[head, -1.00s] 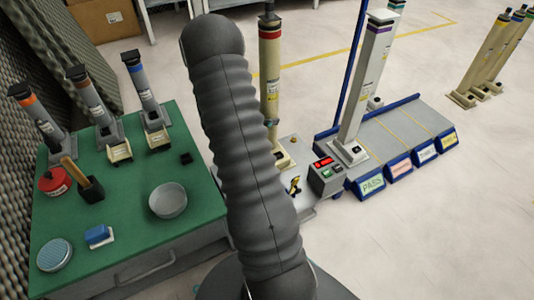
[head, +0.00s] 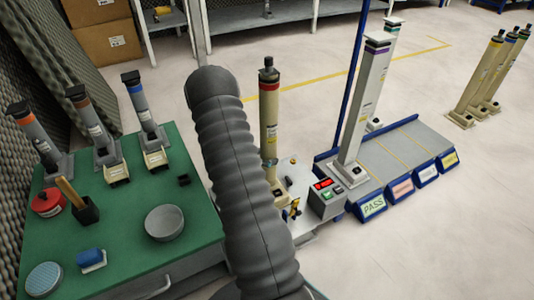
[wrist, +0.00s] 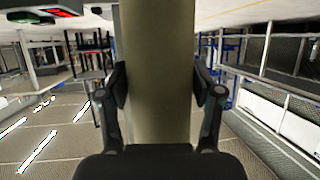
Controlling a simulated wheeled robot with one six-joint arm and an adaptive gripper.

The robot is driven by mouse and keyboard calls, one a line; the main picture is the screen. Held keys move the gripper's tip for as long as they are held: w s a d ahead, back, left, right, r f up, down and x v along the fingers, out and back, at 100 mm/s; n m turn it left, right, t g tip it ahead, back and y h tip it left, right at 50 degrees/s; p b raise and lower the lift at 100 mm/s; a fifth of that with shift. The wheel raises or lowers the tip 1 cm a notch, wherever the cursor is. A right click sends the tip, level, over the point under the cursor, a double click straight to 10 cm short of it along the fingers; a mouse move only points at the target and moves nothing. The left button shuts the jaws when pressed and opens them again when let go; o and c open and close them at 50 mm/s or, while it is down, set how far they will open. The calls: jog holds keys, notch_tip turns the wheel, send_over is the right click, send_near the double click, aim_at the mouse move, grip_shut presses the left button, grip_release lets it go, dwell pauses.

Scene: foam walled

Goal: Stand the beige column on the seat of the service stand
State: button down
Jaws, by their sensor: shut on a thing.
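The beige column (head: 269,115), with a red band and dark top, stands upright right of my arm in the head view. In the wrist view the column (wrist: 157,70) fills the middle, between the two fingers. My gripper (wrist: 160,88) is shut on it, one finger on each side. The service stand (head: 300,178) shows as a pale plate with a yellow-and-black clamp and a box with a red display (head: 324,184). The column's foot is low over the stand's left part. My arm hides part of the stand, and I cannot tell whether the foot touches the seat.
A green table (head: 110,220) at left holds several grey columns, a bowl (head: 165,223) and a red tin (head: 47,203). Right of the stand, a grey rack (head: 405,150) with PASS and other signs holds pale columns. More columns stand on the floor at far right.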

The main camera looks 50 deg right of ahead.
dwell(0.3)
jog(key=shift+c, duration=1)
grip_release()
jog(key=shift+r, duration=0.15)
jog(key=p+v, duration=0.1)
jog(key=v, duration=1.1)
